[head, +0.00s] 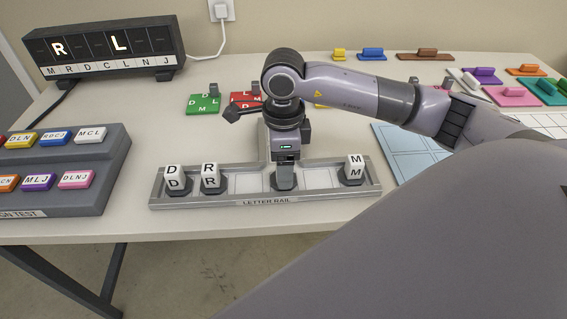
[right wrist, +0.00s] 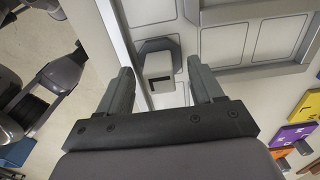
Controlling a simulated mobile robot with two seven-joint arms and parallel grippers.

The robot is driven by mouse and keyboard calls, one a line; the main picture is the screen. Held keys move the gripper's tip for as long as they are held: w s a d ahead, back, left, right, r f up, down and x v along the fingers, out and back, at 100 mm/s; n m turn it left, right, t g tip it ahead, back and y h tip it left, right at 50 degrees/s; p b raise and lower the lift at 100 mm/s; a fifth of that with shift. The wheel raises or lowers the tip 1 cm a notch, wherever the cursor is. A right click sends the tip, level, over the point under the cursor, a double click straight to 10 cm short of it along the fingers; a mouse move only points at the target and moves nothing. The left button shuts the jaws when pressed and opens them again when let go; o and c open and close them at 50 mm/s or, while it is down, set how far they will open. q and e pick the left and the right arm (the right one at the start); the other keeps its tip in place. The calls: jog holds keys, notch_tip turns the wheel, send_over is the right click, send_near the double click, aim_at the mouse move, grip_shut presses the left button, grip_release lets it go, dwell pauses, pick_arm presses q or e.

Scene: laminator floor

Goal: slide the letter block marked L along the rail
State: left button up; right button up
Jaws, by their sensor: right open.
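The letter rail (head: 262,201) is a grey tray on the table with white slots. White blocks marked D (head: 173,177), R (head: 210,174) and M (head: 355,168) stand upright in it on dark bases. My right gripper (head: 284,180) points down over the rail between R and M, hiding what is behind it. In the right wrist view, my right gripper (right wrist: 161,78) is open, its fingers apart on either side of a white block (right wrist: 158,67) with a partly visible black mark like an L. Contact with the fingers cannot be told. My left gripper is not in view.
A dark display (head: 100,46) at the back left shows R and L lit. A stepped grey stand (head: 115,165) with coloured tiles is at the left. Green (head: 205,103) and red tiles lie behind the rail. A pale blue panel (head: 400,142) lies to its right.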

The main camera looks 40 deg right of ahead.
notch_tip(320, 180, up, 7)
jog(key=shift+f, duration=0.2)
jog(key=o, duration=0.4)
jog(key=shift+w+a, duration=0.1)
